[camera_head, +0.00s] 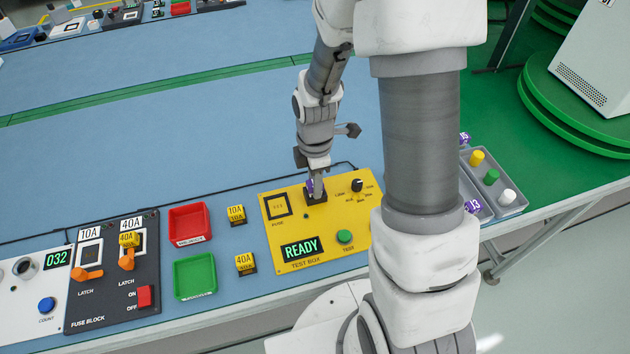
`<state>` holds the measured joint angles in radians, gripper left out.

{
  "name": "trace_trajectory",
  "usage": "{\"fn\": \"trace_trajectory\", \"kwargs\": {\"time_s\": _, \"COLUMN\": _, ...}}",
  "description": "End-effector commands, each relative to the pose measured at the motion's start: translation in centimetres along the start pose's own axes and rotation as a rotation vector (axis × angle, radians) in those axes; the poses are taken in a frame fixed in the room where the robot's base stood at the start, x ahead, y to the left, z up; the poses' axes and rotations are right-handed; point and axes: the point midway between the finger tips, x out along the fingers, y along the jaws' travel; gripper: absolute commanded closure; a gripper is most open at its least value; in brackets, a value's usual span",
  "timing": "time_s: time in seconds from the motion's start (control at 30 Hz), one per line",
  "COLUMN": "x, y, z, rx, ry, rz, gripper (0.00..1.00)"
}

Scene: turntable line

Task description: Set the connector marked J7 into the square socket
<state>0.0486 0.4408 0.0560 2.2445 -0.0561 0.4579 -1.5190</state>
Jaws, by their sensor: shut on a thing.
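My gripper (315,184) is shut on a small purple connector (310,186), mostly hidden by the fingers; its marking cannot be read. It is right over a dark block, apparently a socket (319,199), at the top middle of the yellow test box (330,262). I cannot tell whether the connector is seated in it or just above it. A square black-framed fuse socket (277,206) is at the left of the box. Purple connectors marked J5 (465,138) and J3 (473,206) are at the grey tray (511,209) on the right, partly behind my arm.
The test box has a READY display (300,248), a green button (345,236) and a black knob (357,185). Left of it are yellow fuses (237,215), red (188,224) and green (194,276) bins and a fuse block (112,285).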

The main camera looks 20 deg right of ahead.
Motion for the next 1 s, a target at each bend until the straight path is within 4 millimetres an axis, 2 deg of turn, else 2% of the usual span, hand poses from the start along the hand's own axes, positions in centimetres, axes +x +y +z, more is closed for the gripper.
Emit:
{"fn": "trace_trajectory", "kwargs": {"time_s": 0.1, "x": 0.3, "y": 0.0, "z": 0.0, "rx": 0.000, "ry": 0.000, "rz": 0.000, "gripper": 1.00}}
{"fn": "trace_trajectory", "kwargs": {"time_s": 0.13, "x": 0.3, "y": 0.0, "z": 0.0, "rx": 0.000, "ry": 0.000, "rz": 0.000, "gripper": 0.67}}
{"fn": "trace_trajectory", "kwargs": {"time_s": 0.3, "x": 0.2, "y": 0.1, "z": 0.0, "rx": 0.000, "ry": 0.000, "rz": 0.002, "gripper": 0.37}}
{"fn": "trace_trajectory", "kwargs": {"time_s": 0.33, "x": 0.2, "y": 0.1, "z": 0.0, "rx": 0.001, "ry": 0.000, "rz": 0.003, "gripper": 0.34}}
{"fn": "trace_trajectory", "kwargs": {"time_s": 0.83, "x": 0.2, "y": 0.1, "z": 0.0, "rx": 0.001, "ry": 0.000, "rz": 0.003, "gripper": 0.34}}
{"fn": "trace_trajectory", "kwargs": {"time_s": 1.0, "x": -1.4, "y": 0.2, "z": 0.0, "rx": 0.002, "ry": 0.000, "rz": 0.006, "gripper": 0.34}}
